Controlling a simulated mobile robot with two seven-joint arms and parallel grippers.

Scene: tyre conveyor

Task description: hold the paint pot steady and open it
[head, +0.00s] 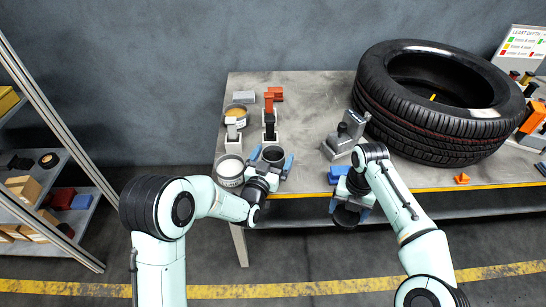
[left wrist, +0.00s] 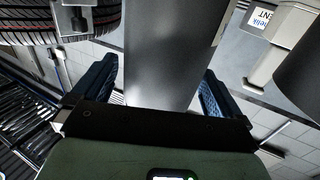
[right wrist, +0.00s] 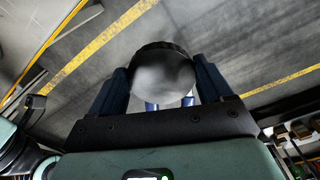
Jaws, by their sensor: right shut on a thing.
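A grey, dark-mouthed paint pot (head: 273,153) stands near the table's front left edge. My left gripper (head: 271,161) has a finger on either side of it. In the left wrist view the pot's smooth grey wall (left wrist: 165,50) runs between the fingers, with a narrow gap at the left finger; contact on the right is unclear. My right gripper (head: 350,192) is in front of the table edge. In the right wrist view it is shut on a round, dark-rimmed lid (right wrist: 162,75), clear of the pot.
A labelled pot (head: 230,171) stands just left of the left gripper. Behind are an ochre-filled tin (head: 236,112) and tools in white holders. A grey device (head: 345,135) and a large tyre (head: 437,100) occupy the right. Bare tabletop (head: 312,115) lies between.

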